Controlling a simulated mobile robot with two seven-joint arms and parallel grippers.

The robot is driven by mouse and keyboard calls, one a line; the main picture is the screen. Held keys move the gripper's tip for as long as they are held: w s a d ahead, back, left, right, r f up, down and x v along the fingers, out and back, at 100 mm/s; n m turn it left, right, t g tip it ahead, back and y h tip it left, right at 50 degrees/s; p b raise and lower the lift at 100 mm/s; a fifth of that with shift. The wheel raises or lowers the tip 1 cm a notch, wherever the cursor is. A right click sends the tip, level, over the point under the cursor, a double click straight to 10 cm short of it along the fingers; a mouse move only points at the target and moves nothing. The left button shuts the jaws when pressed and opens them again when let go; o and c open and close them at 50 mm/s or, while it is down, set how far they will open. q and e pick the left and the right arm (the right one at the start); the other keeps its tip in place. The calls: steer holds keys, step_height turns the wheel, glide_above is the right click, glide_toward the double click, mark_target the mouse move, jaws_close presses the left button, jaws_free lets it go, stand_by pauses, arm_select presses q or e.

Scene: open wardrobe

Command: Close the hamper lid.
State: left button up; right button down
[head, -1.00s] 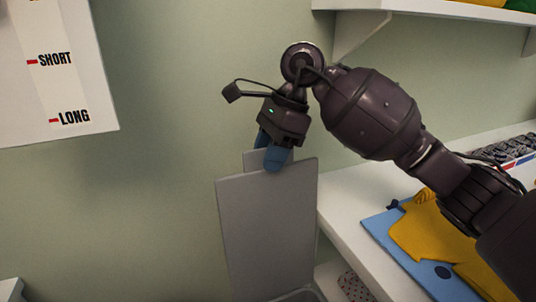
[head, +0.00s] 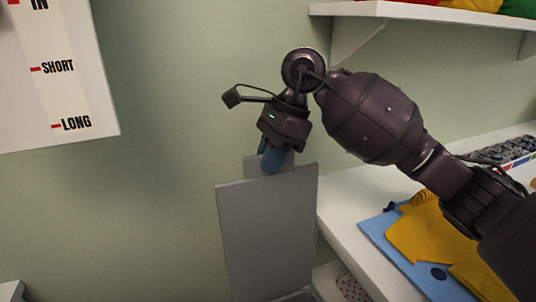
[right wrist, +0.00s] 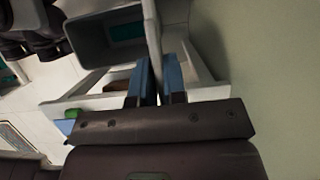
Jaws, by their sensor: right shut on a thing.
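The hamper lid (head: 268,235) is a flat grey panel standing upright in the head view, with a tab-like piece rising behind its top edge. My right gripper (head: 272,160) is at the lid's top edge, its blue fingers pointing down and shut on it. In the right wrist view the lid (right wrist: 152,35) runs as a thin grey panel between the blue fingers (right wrist: 160,82). The grey hamper (right wrist: 75,38) shows beside it with its mouth open and something teal inside. My left gripper is not in view.
A white shelf (head: 345,220) with a blue board (head: 375,228) and folded yellow cloth (head: 425,240) stands close to the lid's right. An upper shelf (head: 440,14) is above my right arm. A sign (head: 55,90) hangs at left; the wall between is clear.

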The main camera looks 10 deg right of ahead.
arm_select(q)
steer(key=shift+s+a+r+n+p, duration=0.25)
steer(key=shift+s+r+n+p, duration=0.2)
steer(key=shift+p, duration=0.9)
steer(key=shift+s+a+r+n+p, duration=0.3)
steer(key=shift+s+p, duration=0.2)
steer(key=shift+p, duration=0.85)
arm_select(e)
steer(key=s+d+f, duration=0.2)
steer(key=s, duration=0.8)
steer(key=s+d+f+t, duration=0.1)
steer(key=s+d+f, duration=0.1)
steer(key=s, duration=0.9)
steer(key=shift+s+f, duration=0.25)
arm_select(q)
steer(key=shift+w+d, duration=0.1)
arm_select(e)
steer(key=shift+d, duration=0.1)
steer(key=c, duration=1.3)
jaws_free()
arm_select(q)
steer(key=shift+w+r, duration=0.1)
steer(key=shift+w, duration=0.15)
arm_select(e)
steer(key=shift+o, duration=0.8)
